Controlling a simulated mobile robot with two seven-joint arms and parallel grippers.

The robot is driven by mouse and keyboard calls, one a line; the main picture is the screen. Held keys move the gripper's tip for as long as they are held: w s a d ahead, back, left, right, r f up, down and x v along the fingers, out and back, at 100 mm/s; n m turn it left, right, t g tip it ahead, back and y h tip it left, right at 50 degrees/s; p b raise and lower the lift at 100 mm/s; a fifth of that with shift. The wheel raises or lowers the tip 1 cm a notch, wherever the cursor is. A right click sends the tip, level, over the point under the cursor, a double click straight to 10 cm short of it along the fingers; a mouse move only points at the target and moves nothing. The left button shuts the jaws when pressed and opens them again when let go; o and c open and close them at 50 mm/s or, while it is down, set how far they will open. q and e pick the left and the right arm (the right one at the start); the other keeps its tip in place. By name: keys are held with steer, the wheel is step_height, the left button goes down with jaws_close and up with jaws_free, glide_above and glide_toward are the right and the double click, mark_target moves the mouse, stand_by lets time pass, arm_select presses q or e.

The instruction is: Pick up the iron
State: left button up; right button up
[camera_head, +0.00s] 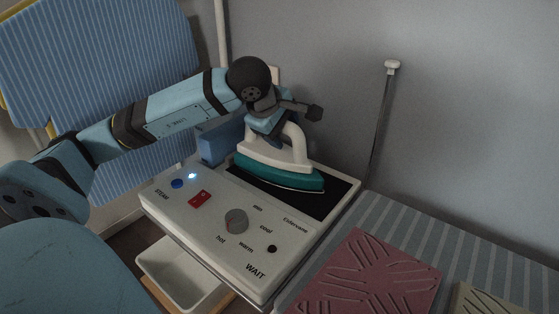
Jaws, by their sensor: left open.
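The iron (285,177) has a teal base and a white upper body with an arched white handle. It rests on the dark plate (325,203) of the white control station. My left gripper (275,142) is open and points down at the iron's handle from above and behind. Its fingers overlap the left part of the handle in the picture, partly hidden by the gripper's own body. I cannot tell whether they touch the handle. My right gripper is out of view.
The station's front panel (215,222) carries a grey dial, a red switch and buttons. A white bin (180,272) sits below. A blue striped board (95,60) stands behind my arm. A thin pole (381,120) rises behind right. A striped surface with a pink patterned piece (375,275) lies right.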

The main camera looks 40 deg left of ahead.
arm_select(q)
steer(key=shift+s+d+r, duration=0.1)
steer(key=shift+s+r, duration=0.1)
steer(key=c, duration=0.3)
jaws_close()
stand_by(0.8)
